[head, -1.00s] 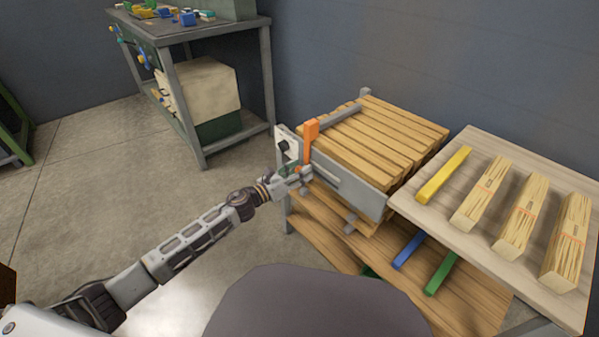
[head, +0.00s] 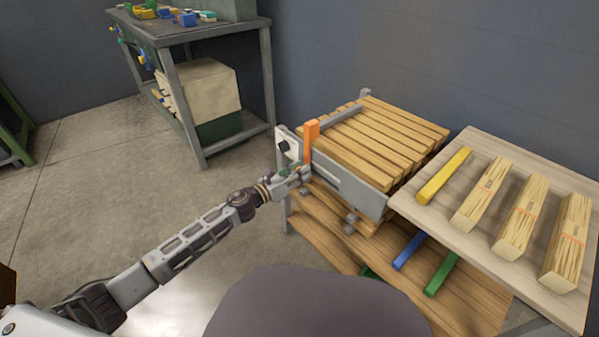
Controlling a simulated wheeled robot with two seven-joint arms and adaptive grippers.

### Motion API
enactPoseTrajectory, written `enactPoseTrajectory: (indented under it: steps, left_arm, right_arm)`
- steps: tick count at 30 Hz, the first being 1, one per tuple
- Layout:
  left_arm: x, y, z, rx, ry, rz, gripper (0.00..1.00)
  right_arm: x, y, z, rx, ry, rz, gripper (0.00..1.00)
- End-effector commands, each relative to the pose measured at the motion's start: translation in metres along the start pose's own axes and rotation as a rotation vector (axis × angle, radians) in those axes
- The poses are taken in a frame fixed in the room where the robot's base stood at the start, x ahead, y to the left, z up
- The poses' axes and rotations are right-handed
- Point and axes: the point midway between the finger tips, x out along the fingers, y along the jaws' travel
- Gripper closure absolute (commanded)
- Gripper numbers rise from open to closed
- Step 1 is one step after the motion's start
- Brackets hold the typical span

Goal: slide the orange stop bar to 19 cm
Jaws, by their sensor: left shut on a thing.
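The orange stop bar (head: 310,136) stands upright near the left end of the grey metal rail (head: 350,187) along the front of the slatted wooden bench top. A white plate (head: 287,145) with a dark knob is just left of the bar. My left gripper (head: 301,174) is at the rail's front, just below the orange bar, and is shut on a small part there; the fingers hide most of what they hold. No scale marks are readable at this size. My right gripper is not in view.
A pale board (head: 470,200) at right carries a yellow bar (head: 444,175) and several wooden blocks. A lower shelf (head: 455,295) holds blue (head: 409,250) and green (head: 441,273) bars. A grey workbench (head: 190,95) stands at back left. The floor between is clear.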

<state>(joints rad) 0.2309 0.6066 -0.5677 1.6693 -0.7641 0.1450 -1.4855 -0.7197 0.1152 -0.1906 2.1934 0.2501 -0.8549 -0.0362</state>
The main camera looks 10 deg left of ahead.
Motion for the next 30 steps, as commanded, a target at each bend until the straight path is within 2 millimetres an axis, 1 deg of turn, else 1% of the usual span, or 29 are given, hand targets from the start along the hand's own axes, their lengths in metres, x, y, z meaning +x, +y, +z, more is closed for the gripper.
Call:
enactPoseTrajectory:
  steps: [9,12,19,20,21,25,30]
  left_arm:
    - [0.001,-0.036,-0.008,-0.003,0.000,-0.005,1.00]
    - [0.001,-0.040,-0.009,-0.002,-0.001,-0.003,1.00]
    - [0.001,-0.039,-0.009,-0.001,-0.002,-0.002,1.00]
    - [0.001,-0.039,-0.009,-0.001,-0.002,-0.002,0.71]
    - [0.001,-0.039,-0.009,-0.001,-0.002,-0.002,0.66]
    - [0.001,-0.039,-0.009,-0.001,-0.002,-0.002,0.49]
    - [0.001,-0.039,-0.009,-0.001,-0.001,-0.002,0.49]
  right_arm:
    - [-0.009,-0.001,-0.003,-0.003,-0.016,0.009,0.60]
    - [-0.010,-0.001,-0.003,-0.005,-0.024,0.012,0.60]
    - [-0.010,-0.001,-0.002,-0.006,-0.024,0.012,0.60]
    - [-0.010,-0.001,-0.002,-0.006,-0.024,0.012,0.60]
    - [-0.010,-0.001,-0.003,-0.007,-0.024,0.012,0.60]
    - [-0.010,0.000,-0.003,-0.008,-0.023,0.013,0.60]
    - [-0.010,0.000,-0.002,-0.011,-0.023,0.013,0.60]
